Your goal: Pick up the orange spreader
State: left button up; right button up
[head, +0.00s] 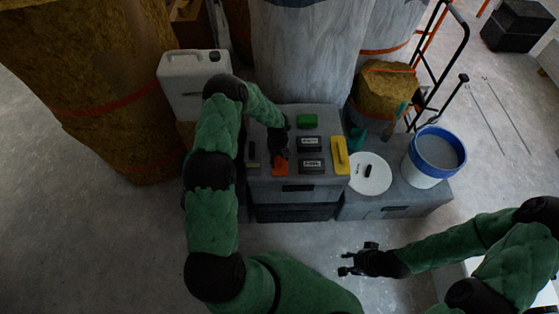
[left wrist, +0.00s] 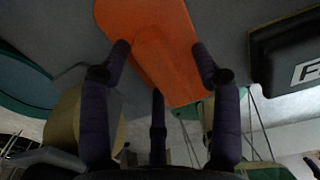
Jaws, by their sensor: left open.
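The orange spreader (head: 280,167) lies on the grey top of a box-like stand, near its front left part, partly hidden by my left gripper in the head view. In the left wrist view the orange spreader (left wrist: 158,50) fills the upper middle. My left gripper (head: 280,154) is right above it, pointing down. In the left wrist view its open fingers (left wrist: 160,68) are on either side of the orange piece; I cannot tell whether they touch it. My right gripper (head: 345,264) is empty over the floor at the lower right, its fingers apart.
The stand top (head: 326,187) also holds a green block (head: 307,121), two black labelled blocks (head: 311,166) and a yellow tool (head: 340,155). At right are a white round lid (head: 370,174) and a blue-rimmed bucket (head: 432,160). A white canister (head: 194,80) stands behind left.

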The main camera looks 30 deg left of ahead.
aim_at(279, 158)
pick_arm(q)
grip_shut()
jog(key=shift+r, duration=0.2)
jog(key=shift+r, duration=0.25)
jog(key=r, duration=0.1)
jog(key=r+p, duration=0.2)
jog(key=shift+s+d+r, duration=0.25)
jog(key=shift+d+r, duration=0.05)
jog(key=shift+d, duration=0.05)
jog(key=s+d+r+p, duration=0.3)
jog(key=s+d+r, duration=0.5)
jog(key=s+d, duration=0.1)
jog(key=shift+s+d+r, duration=0.15)
jog(key=shift+d+r, duration=0.05)
jog(key=shift+r, duration=0.1)
